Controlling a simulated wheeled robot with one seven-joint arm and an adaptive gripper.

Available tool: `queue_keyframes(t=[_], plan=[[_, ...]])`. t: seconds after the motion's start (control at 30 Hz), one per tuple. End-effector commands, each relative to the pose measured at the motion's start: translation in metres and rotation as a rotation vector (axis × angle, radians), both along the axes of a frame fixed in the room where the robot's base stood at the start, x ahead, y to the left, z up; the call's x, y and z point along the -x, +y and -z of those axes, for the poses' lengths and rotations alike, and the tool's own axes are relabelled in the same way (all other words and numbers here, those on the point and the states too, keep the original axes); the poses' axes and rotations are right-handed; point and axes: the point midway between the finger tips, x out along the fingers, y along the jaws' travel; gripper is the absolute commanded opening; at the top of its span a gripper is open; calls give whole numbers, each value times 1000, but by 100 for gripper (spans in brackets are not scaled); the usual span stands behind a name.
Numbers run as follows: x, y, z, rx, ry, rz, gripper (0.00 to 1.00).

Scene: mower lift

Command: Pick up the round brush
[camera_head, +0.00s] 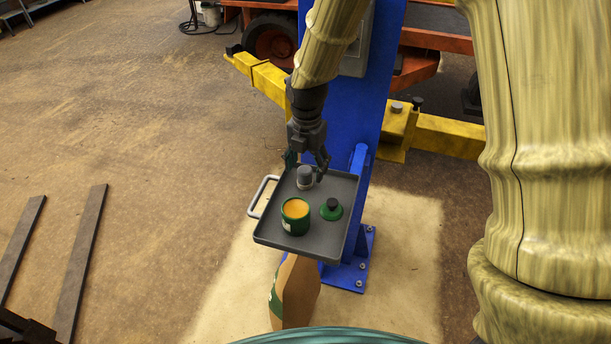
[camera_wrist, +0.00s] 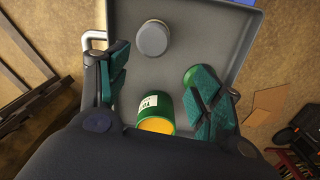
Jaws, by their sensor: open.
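My gripper (camera_head: 306,162) is open and empty above the far part of a grey tray (camera_head: 277,237). Its teal fingers stand wide apart in the wrist view (camera_wrist: 162,92). A grey round piece with a paler lower part (camera_head: 305,178) stands upright on the tray, just below the fingers in the head view. It shows between and beyond them in the wrist view (camera_wrist: 153,38). A green disc with a dark knob (camera_head: 331,209) lies at the right, partly hidden by a finger in the wrist view (camera_wrist: 190,76). I cannot tell which is the round brush.
An open green tin with orange contents (camera_head: 295,209) stands on the tray's near left. The tray has a raised rim and a side handle (camera_head: 262,197). A blue post (camera_head: 345,110) rises close behind my gripper, with yellow lift beams (camera_head: 445,135) beside it.

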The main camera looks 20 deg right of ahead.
Motion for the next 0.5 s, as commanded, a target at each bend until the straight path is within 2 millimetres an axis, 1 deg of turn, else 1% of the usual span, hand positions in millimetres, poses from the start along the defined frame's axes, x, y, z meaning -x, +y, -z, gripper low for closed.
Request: queue_keyframes(t=[0.03, 0.1, 0.2, 0.33, 0.5], plan=[[-7, 1, 5, 0, 6, 0, 66], [-15, 1, 10, 0, 13, -2, 66], [-21, 0, 19, 0, 21, -3, 66], [-23, -3, 30, 0, 22, -2, 66], [-17, -6, 43, 1, 14, -3, 66]])
